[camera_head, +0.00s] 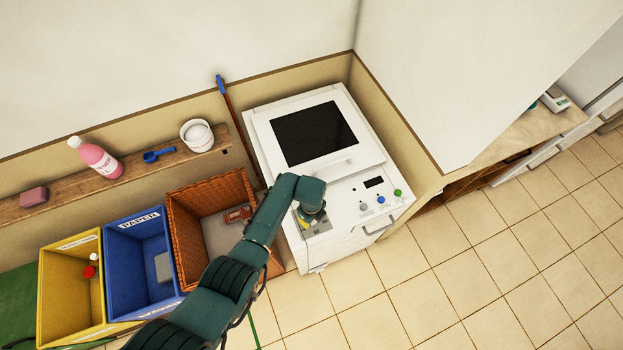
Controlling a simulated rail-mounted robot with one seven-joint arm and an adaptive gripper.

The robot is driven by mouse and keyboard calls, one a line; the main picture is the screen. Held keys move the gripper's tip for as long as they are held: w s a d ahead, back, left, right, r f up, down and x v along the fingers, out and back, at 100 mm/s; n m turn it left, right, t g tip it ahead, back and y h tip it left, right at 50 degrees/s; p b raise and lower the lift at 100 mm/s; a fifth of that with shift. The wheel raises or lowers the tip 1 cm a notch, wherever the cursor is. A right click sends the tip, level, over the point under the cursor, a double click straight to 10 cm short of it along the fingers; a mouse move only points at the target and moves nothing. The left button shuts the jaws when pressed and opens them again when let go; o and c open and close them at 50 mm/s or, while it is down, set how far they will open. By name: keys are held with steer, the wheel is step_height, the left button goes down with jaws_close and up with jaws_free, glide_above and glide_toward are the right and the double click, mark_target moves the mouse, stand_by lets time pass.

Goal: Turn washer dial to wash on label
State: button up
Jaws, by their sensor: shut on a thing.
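The white washer (378,150) stands against the wall, with a dark window in its top lid and a control panel (345,196) along its front edge. My gripper (307,222) is at the left end of that panel, pointing down and shut on the washer dial. The gripper and wrist hide most of the dial, so its pointer and the wash label cannot be read. A small yellow part shows at the fingertips. To the right on the panel are a grey button (363,207), a blue button (381,199), a green button (398,192) and a dark display (373,182).
Left of the washer are a wicker basket (183,222), a blue paper bin (119,260) and a yellow bin (52,300). A wooden shelf (75,192) above holds a pink bottle (98,160), a blue scoop (158,155) and a white tub (197,137). The tiled floor at right is clear.

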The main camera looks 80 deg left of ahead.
steer(key=shift+s+d+f, duration=0.1)
steer(key=shift+d+f, duration=0.05)
steer(key=shift+f, duration=0.05)
steer(key=o, duration=1.3)
steer(key=shift+r, duration=0.1)
steer(key=shift+c, duration=0.2)
steer(key=shift+r, duration=0.1)
steer(key=shift+r, duration=0.4)
step_height(320, 180, up, 11)
